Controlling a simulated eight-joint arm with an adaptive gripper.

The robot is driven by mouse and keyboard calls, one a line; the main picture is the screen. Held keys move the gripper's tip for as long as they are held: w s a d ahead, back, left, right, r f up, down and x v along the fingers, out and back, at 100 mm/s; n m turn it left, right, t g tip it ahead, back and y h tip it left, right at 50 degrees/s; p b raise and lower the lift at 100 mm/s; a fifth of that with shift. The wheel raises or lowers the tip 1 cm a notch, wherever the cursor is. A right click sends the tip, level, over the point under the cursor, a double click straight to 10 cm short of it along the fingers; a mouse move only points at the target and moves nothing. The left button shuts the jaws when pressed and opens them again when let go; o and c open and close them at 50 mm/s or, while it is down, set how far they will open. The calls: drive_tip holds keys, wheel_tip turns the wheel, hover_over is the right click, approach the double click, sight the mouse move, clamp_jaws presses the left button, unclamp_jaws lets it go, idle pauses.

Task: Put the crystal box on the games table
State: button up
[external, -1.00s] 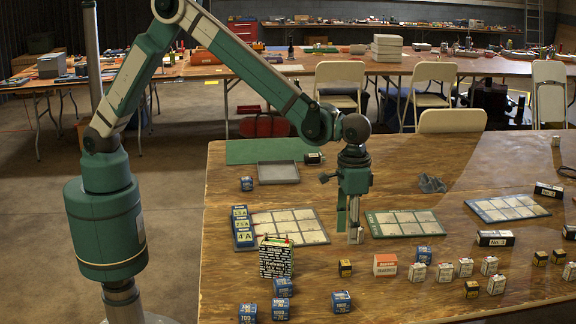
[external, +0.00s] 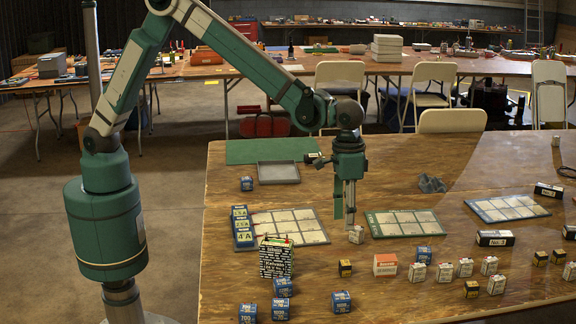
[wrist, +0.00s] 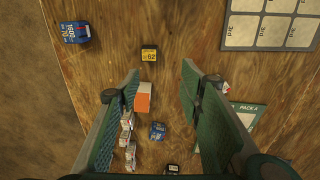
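My gripper (external: 349,218) hangs above the table in the external view, beside a small whitish box (external: 356,236) that stands on the wood between two white-panelled cards. In the wrist view my gripper (wrist: 160,78) is open, its two green fingers wide apart with nothing held between them. A sliver of something pale (wrist: 222,87) shows behind the right finger, perhaps that same box. No readable label tells me which box is the crystal box. The wooden table (external: 400,165) carries all these boxes; nothing visible marks a games table.
An orange-and-white box (external: 385,265), a black-and-yellow box (external: 345,268) and a blue box (external: 423,254) stand nearby. A taller black-and-white battery (external: 276,258) stands left. A grey tray (external: 278,173) and green mat (external: 255,151) lie at the back. Other long tables (external: 450,66) stand behind.

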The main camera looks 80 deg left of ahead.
drive_tip(key=s+a+r+t, duration=0.1)
drive_tip(key=s+a+r, duration=0.7)
drive_tip(key=a, duration=0.4)
drive_tip(key=s+a+r+t, duration=0.2)
drive_tip(key=s+a+r, duration=0.3)
drive_tip(key=a+r, duration=0.65)
drive_tip(key=s+a+f+t, duration=0.1)
drive_tip(key=s+a+t, duration=0.1)
drive_tip(key=s+a, duration=0.7)
drive_tip(key=s+a+t, duration=0.1)
drive_tip(key=s+a, duration=0.9)
drive_tip(key=s, duration=0.5)
drive_tip(key=shift+s+f+t, duration=0.3)
drive_tip(key=shift+f+t, duration=0.05)
drive_tip(key=shift+t, duration=0.05)
